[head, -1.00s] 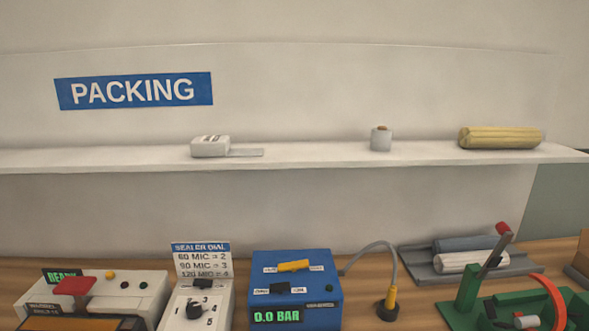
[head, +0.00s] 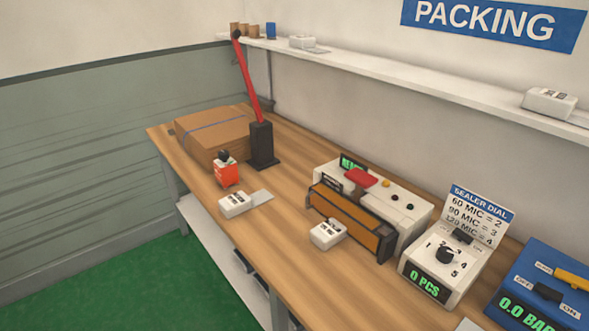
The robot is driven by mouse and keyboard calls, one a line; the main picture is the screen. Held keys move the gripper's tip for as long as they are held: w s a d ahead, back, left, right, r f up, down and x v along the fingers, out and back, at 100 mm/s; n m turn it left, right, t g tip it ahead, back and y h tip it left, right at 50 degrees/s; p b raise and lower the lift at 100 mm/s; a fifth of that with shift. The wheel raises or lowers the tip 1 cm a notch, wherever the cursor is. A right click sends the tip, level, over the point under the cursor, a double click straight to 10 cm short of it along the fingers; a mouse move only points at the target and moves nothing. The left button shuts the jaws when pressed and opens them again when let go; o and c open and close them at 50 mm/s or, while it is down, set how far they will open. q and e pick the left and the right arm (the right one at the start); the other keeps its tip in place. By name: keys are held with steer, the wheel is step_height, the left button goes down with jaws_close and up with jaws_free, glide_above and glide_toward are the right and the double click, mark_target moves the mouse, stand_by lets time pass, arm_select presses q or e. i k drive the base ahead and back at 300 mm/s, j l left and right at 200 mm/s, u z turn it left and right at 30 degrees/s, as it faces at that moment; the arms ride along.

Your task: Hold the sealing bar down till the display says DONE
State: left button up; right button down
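The sealer (head: 404,196) is a white machine on the wooden bench, right of the middle in the head view. A red handle pad (head: 361,177) sits on its top. A long brown-orange bar (head: 345,222) with dark edges runs along its front. Its small display (head: 350,163) shows green letters, partly hidden, that seem to read READY. A white box-shaped item (head: 328,234) sits against the front of the bar. Neither of my grippers is in view.
The sealer dial box (head: 437,259) reads 0 PCS; the blue box (head: 545,290) reads 0.0 BAR. At left are a brown carton (head: 212,137), a black stand with red lever (head: 261,145), an orange box (head: 226,173) and a white item (head: 236,204). A shelf (head: 420,84) runs behind.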

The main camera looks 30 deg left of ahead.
mark_target(363, 179)
steer(key=u, duration=0.4)
steer(key=z, duration=0.45)
steer(key=i+j+z, duration=0.1)
steer(key=j+z, duration=0.25)
steer(key=j, duration=0.25)
steer(key=j+z, duration=0.4)
steer(key=j, duration=0.2)
steer(key=k+j+z, duration=0.1)
steer(key=j+z, duration=0.25)
steer(key=j, duration=0.3)
steer(key=k+j, duration=0.1)
steer(key=j, duration=0.75)
steer(key=k+j, duration=0.15)
steer(key=j, duration=0.3)
